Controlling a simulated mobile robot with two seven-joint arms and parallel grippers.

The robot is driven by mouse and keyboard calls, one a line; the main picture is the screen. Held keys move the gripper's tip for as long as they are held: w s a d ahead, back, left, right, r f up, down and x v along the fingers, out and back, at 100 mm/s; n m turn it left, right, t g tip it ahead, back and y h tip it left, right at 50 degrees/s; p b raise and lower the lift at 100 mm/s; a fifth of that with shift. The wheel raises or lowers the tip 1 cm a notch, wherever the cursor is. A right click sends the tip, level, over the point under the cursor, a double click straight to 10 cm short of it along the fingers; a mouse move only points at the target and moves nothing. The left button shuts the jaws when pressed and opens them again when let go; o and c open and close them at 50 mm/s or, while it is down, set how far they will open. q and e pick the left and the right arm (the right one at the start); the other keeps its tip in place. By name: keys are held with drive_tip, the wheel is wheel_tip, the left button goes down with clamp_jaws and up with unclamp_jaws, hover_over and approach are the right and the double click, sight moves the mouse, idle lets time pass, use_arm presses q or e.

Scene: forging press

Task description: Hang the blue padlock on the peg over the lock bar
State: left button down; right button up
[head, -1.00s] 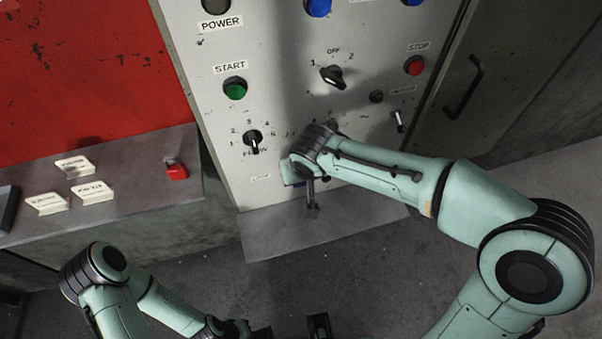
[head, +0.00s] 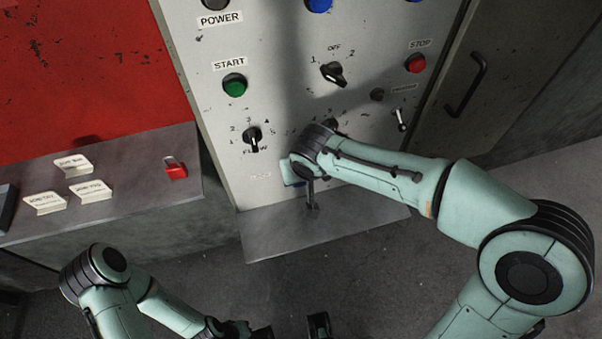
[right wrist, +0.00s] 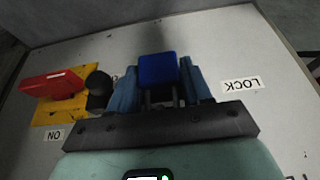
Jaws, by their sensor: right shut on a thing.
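The blue padlock (right wrist: 158,70) shows as a dark blue block in the right wrist view, with its shackle partly visible toward my gripper. My right gripper (right wrist: 160,85) is shut on it, one finger on each side, close in front of the pale panel. The padlock is left of the LOCK label (right wrist: 241,84) there. The peg and lock bar are not clearly visible; the padlock and fingers cover that part. In the head view my right wrist hides most of the lock area. My left arm is low at the left, and dark parts of its gripper (head: 318,325) show at the bottom edge.
In the right wrist view a red handle (right wrist: 50,83) on a yellow plate (right wrist: 62,108) and a black knob (right wrist: 98,82) lie left of the padlock. A red padlock (head: 175,168) and several white tags sit on the grey ledge (head: 130,195). A flow selector (head: 252,138) is close to my right wrist.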

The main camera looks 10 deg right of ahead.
drive_tip(key=o, duration=1.2)
drive_tip(key=shift+a, duration=0.1)
drive_tip(key=shift+d, duration=0.2)
drive_tip(key=shift+s, duration=0.2)
drive_tip(key=shift+s+d+f+b, duration=0.1)
drive_tip(key=shift+s+b, duration=1)
drive_tip(key=shift+s, duration=0.4)
drive_tip(key=s+b, duration=0.3)
drive_tip(key=s, duration=0.5)
